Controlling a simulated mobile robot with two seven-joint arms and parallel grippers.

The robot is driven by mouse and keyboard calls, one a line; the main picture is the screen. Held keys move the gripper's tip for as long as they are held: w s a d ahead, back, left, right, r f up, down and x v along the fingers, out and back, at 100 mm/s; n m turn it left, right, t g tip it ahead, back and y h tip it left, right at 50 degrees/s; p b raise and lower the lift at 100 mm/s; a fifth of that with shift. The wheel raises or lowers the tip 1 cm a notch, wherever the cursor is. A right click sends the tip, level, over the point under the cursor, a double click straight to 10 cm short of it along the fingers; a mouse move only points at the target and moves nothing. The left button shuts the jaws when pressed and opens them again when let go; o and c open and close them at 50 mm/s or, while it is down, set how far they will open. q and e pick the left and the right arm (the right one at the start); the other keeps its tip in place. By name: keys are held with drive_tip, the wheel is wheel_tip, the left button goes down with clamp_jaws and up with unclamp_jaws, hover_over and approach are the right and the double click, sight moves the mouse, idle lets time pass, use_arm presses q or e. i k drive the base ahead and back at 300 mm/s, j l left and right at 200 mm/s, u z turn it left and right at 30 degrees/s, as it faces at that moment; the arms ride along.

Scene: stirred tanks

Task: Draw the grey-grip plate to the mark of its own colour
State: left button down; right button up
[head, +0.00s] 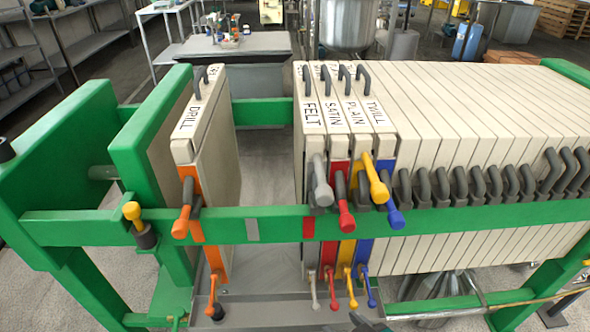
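The grey-grip plate is the FELT plate (303,150), a beige upright plate at the left end of the right-hand pack. Its grey grip (321,182) sticks out over the green front rail (270,212). A grey mark (252,229) is on the rail's front face, left of this plate, in the gap before the DRILL plate. A red mark (309,228) is on the rail just below the FELT plate. The FELT plate stands close against the SATIN plate.
The orange-grip DRILL plate (207,160) stands apart at the left, near a green end block (150,130). SATIN (332,115), PLAIN (354,112) and TWILL (378,110) plates have red, yellow and blue grips. A yellow-topped knob (133,211) stands on the rail's left.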

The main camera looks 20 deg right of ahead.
sight(318, 195)
drive_tip(key=i+j+z, duration=0.1)
drive_tip(key=j+z, duration=0.85)
drive_tip(key=j, duration=0.15)
drive_tip(key=k+j+z, duration=0.1)
drive_tip(key=j+z, duration=0.35)
drive_tip(key=j, duration=0.15)
